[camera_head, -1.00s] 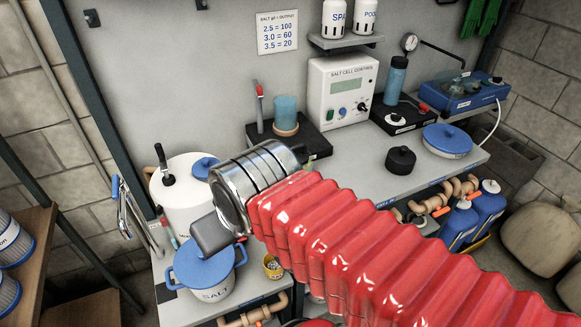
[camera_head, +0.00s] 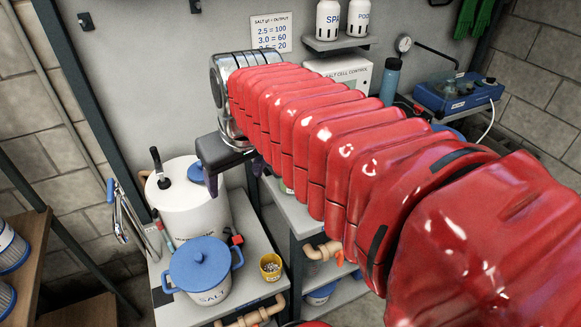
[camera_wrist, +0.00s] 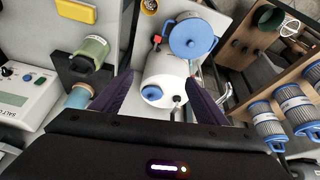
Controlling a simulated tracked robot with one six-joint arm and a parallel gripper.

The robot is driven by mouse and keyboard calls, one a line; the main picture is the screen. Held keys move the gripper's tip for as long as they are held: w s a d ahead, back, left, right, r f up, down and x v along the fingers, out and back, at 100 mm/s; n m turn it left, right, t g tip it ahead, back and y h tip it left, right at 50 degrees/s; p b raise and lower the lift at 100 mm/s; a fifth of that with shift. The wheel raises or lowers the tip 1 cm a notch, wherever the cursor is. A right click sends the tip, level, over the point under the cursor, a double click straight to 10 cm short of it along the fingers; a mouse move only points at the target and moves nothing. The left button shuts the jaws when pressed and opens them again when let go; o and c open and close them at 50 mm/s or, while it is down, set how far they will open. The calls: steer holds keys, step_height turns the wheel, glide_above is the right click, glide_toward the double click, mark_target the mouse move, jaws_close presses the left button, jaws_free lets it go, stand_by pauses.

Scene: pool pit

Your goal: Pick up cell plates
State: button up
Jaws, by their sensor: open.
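I cannot make out any cell plates for certain. In the wrist view, a cloudy green, see-through cylinder (camera_wrist: 92,52) lies in a black holder to the left of my gripper; what is inside it is unclear. My gripper (camera_wrist: 162,82) is open, with its two dark purple fingers apart and nothing held between them. Beyond the fingers is a white tank (camera_wrist: 157,68) with a blue cap. In the head view, my gripper (camera_head: 232,172) hangs above the gap between the tank and the bench, and my red arm hides much of the bench.
The white tank (camera_head: 185,215) and a blue-lidded SALT pot (camera_head: 205,290) stand on the lower left shelf, beside a yellow cup (camera_head: 271,266). Filter cartridges (camera_wrist: 268,122) stand right.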

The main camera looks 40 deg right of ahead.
steer(key=w+d+r+m, duration=0.1)
steer(key=w+d, duration=0.1)
steer(key=d, duration=0.9)
steer(key=w+d+r+m+g, duration=0.1)
steer(key=w+d, duration=0.2)
steer(key=d, duration=0.8)
steer(key=shift+r, duration=0.35)
steer(key=shift+w+f, duration=0.1)
steer(key=shift+w, duration=0.05)
steer(key=x, duration=0.8)
steer(key=shift+d+f, duration=0.15)
steer(key=shift+f, duration=0.1)
steer(key=shift+f, duration=0.1)
steer(key=shift+x, duration=2.5)
steer(key=shift+c, duration=0.5)
